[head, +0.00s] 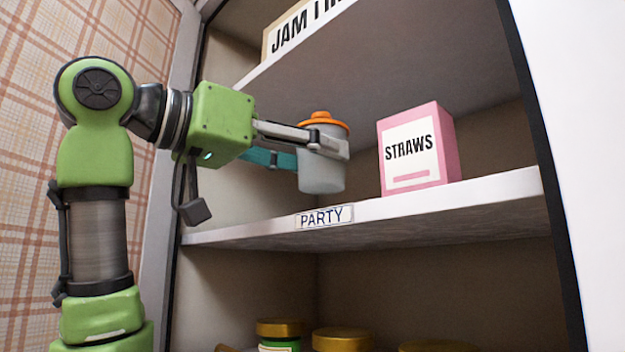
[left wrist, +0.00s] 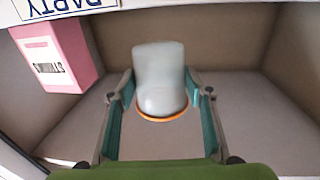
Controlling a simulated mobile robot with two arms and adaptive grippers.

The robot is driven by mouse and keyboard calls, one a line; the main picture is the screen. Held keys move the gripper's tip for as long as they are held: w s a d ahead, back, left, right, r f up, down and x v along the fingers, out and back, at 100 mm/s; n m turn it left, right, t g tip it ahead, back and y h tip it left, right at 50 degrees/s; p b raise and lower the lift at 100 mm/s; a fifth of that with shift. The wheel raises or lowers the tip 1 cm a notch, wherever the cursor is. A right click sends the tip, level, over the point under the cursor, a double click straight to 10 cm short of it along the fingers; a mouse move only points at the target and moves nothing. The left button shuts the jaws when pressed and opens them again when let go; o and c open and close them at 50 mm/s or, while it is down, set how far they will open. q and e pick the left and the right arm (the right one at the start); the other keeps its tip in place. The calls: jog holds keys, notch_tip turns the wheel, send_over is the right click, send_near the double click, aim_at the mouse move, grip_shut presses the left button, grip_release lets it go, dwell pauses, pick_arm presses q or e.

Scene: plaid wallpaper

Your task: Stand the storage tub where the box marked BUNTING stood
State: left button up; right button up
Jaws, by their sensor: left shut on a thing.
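The storage tub (head: 321,174) is pale and rounded with an orange lid, held upright over the PARTY shelf (head: 470,193), left of the STRAWS box. Its base shows just above the shelf's front edge in the head view, seemingly with a small gap. My left gripper (head: 325,145) is shut on the tub just below the lid. The left wrist view is upside down and shows the tub (left wrist: 160,75) between the two fingers. No box marked BUNTING is in view. My right gripper is not in view.
The pink STRAWS box (head: 445,145) stands to the right on the same shelf. A JAM box (head: 300,32) sits on the shelf above. Gold-lidded jars (head: 342,340) stand below. The left cabinet wall is close to my arm. Shelf space around the tub looks clear.

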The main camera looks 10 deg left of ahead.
aim_at(302, 184)
pick_arm(q)
jog(key=shift+w+f, duration=0.1)
jog(key=shift+f, duration=0.5)
jog(key=shift+w+f+p, duration=0.2)
jog(key=shift+f+p, duration=0.45)
jog(key=shift+f, duration=0.65)
jog(key=shift+s, duration=0.1)
jog(key=shift+f+b, duration=0.2)
jog(key=shift+b, duration=0.1)
jog(key=o, duration=1.1)
